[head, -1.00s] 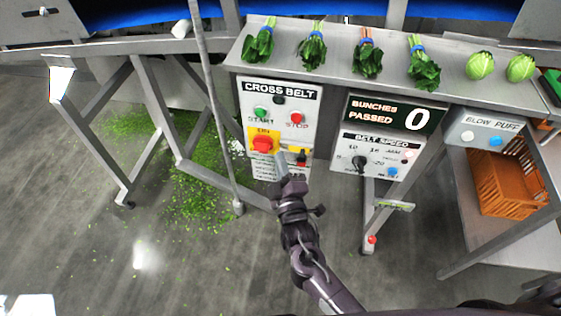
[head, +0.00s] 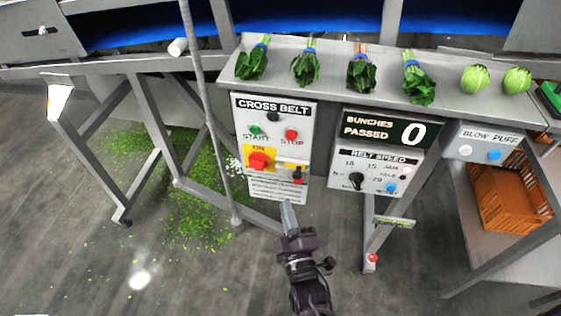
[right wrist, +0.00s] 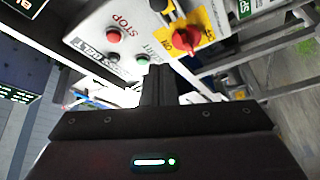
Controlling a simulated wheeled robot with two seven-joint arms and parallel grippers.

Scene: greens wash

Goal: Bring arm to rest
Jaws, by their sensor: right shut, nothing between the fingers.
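My right gripper (head: 289,215) is shut and empty in the head view, just below the lower edge of the cross belt control panel (head: 274,112). In the right wrist view its closed fingers (right wrist: 158,85) point toward the panel, apart from the red knob (right wrist: 186,40) on its yellow plate. The head view shows that red knob (head: 258,160), a green start button (head: 255,130) and a red stop button (head: 291,134). My left gripper is not in view.
A belt speed panel (head: 376,172), a bunches counter reading 0 (head: 388,130) and a blow puff box (head: 488,144) stand to the right. Leafy bunches (head: 361,74) and two round heads (head: 474,79) lie on the shelf above. An orange crate (head: 515,200) stands at right. Greens litter the floor.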

